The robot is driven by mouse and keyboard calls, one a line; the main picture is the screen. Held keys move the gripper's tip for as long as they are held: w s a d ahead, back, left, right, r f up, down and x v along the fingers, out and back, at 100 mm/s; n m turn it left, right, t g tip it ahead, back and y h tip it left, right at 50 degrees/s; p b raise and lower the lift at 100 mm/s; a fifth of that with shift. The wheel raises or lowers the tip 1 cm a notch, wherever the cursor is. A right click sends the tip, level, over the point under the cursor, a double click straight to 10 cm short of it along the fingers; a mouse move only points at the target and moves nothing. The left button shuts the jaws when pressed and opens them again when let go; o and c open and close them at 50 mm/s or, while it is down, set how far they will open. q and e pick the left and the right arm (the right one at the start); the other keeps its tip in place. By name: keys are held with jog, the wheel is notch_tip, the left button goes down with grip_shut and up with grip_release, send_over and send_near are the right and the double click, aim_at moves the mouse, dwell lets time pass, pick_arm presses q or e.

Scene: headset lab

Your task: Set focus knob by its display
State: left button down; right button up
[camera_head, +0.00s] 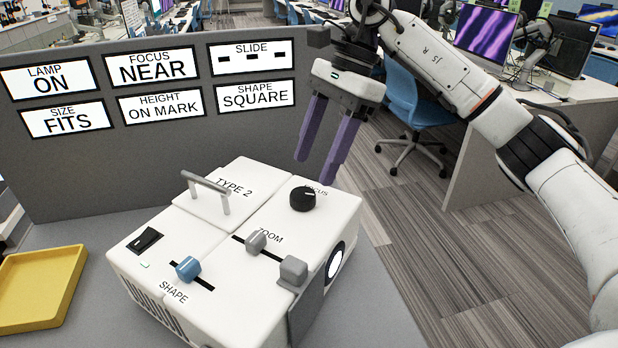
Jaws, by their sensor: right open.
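The black focus knob (303,199) sits on the top right of the white projector-like box (215,245), under the word FOCUS. A pale mark shows on the knob. The focus display (151,67) on the grey panel reads NEAR. My right gripper (315,172) has two purple fingers pointing down, spread apart and empty. Its fingertips are above and behind the knob, apart from it. My left gripper is not in view.
Other displays read LAMP ON, SIZE FITS, HEIGHT ON MARK and SHAPE SQUARE; the slide display (252,57) shows dashes. The box carries a metal handle (207,190), blue shape slider (188,268) and grey zoom slider (256,241). A yellow tray (40,285) lies left.

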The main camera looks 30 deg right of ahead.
jog(key=shift+v, duration=2.3)
